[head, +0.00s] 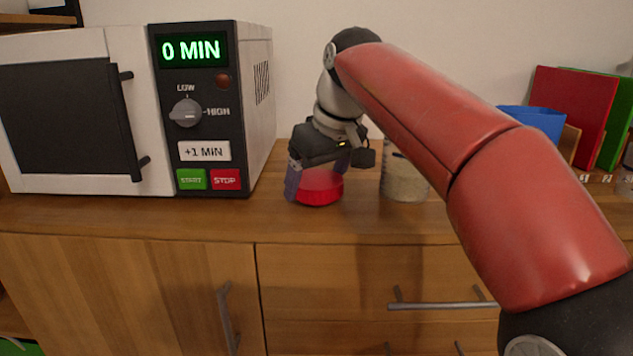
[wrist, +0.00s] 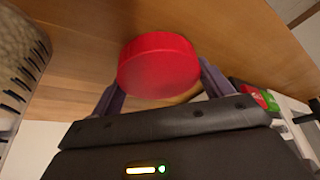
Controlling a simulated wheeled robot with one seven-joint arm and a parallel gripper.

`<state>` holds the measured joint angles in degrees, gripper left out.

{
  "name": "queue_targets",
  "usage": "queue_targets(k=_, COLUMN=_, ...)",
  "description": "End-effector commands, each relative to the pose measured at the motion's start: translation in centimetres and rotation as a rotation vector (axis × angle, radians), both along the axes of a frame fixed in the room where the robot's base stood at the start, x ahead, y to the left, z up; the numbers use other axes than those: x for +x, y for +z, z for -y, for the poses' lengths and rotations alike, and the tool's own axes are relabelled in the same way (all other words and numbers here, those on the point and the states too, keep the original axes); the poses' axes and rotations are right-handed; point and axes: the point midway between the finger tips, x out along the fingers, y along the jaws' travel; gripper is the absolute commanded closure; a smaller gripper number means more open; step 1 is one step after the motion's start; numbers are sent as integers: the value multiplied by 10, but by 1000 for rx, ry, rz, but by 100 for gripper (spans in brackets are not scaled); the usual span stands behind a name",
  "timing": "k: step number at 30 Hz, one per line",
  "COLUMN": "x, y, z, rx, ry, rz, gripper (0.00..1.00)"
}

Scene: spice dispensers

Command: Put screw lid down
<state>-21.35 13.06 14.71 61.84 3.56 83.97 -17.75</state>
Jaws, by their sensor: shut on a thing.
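A red round screw lid (head: 319,187) is held between the fingers of my gripper (head: 322,180) in the head view. It is at or just above the wooden counter, right of the microwave; I cannot tell if it touches the wood. In the wrist view the red lid (wrist: 158,66) sits between the two purple-grey fingers of my gripper (wrist: 160,80), its flat face towards the counter. A pale jar with grainy contents (head: 404,178) stands on the counter right of the gripper, partly behind my arm. The jar (wrist: 18,60) also shows at the left edge of the wrist view.
The white microwave (head: 130,105) stands close on the left. The wooden counter (head: 360,222) is bare in front of the lid. Red, green and blue boards or folders (head: 563,110) stand at the back right. Drawers and a cupboard with handles are below.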

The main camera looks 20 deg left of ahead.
Motion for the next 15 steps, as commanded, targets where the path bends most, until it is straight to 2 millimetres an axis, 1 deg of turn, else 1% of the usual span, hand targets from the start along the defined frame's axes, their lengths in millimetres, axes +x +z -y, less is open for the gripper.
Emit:
queue_targets(k=3, x=0, y=-4, z=0, rx=-1, ry=0, rz=-1, gripper=41)
queue_targets(k=4, x=0, y=-3, z=0, rx=-1, ry=0, rz=-1, gripper=17)
queue_targets(k=8, x=0, y=-3, z=0, rx=-1, ry=0, rz=-1, gripper=0)
queue_targets(k=15, x=0, y=-2, z=0, rx=0, ry=0, rz=0, gripper=0)
